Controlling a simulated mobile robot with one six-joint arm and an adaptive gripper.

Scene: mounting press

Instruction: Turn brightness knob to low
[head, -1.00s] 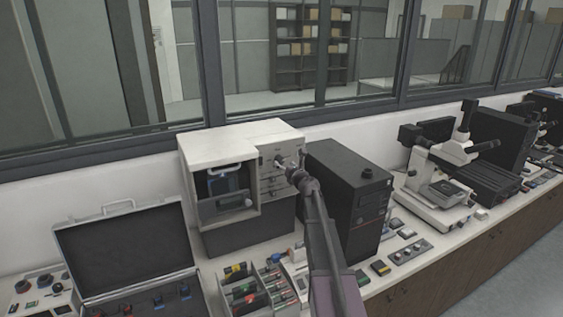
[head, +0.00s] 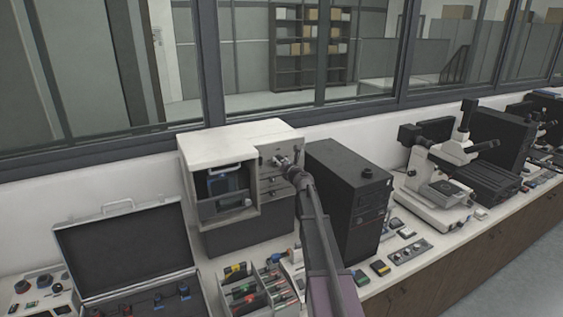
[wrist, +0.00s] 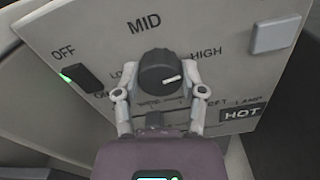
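The brightness knob (wrist: 160,72) is a round black dial on a pale panel in the wrist view. Its white mark points right, a little below the HIGH label (wrist: 206,53). MID (wrist: 144,23) is printed above it. A label at its left is partly covered by a finger and shows only "LO". My gripper (wrist: 162,68) has one finger on each side of the knob, and the fingertips appear to press on it. In the head view my gripper (head: 285,163) is at the front panel of the white press (head: 245,136), and it hides the knob there.
On the panel are a black OFF switch (wrist: 82,77) with a green light, a grey button (wrist: 276,33) and a HOT label (wrist: 243,114). A black computer tower (head: 350,178) stands close right of my arm. An open case (head: 125,243) lies at left.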

